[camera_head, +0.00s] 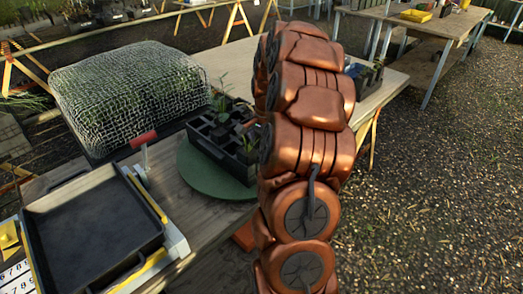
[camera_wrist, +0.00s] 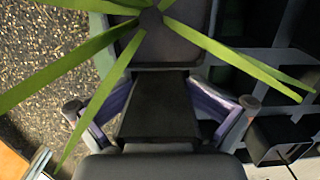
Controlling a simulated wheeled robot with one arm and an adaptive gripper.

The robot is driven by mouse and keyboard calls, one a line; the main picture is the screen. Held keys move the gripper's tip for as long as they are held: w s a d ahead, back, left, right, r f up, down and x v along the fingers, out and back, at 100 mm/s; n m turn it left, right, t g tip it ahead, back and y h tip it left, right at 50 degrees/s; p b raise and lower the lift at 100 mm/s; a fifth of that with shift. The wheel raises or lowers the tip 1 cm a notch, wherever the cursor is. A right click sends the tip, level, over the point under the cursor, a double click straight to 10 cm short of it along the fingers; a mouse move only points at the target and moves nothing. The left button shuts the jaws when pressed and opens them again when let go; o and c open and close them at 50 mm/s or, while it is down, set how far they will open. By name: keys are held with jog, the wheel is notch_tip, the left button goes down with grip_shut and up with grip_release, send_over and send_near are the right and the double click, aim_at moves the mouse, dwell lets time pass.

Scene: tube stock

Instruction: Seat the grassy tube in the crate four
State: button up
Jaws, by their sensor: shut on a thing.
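My gripper (camera_wrist: 157,105) is shut on a dark tube with long, narrow green leaves, the grassy tube (camera_wrist: 170,45), in the wrist view. The leaves spread across the top of that view. A black crate with square cells (camera_wrist: 282,60) lies below and to the right of the held tube. I cannot tell whether the tube is inside a cell. In the head view a black crate (camera_head: 204,143) with a few plants stands on a green round plate (camera_head: 188,178). My copper arm hides my gripper there. No crate number is readable.
A dark tray (camera_head: 95,235) lies at the left of the bench, with a red-handled tool (camera_head: 143,140) beside it. A mesh-covered block (camera_head: 125,95) stands behind. Another small planter (camera_head: 371,75) is right of my arm. Gravel is open at right.

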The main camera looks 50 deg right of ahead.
jog(key=shift+f, duration=0.2)
jog(key=o, duration=1.5)
jog(key=shift+d, duration=0.1)
jog(key=r, duration=0.7)
jog(key=d+r, duration=0.1)
jog(key=r, duration=0.2)
jog(key=shift+d+r, duration=0.1)
jog(key=shift+r, duration=1.05)
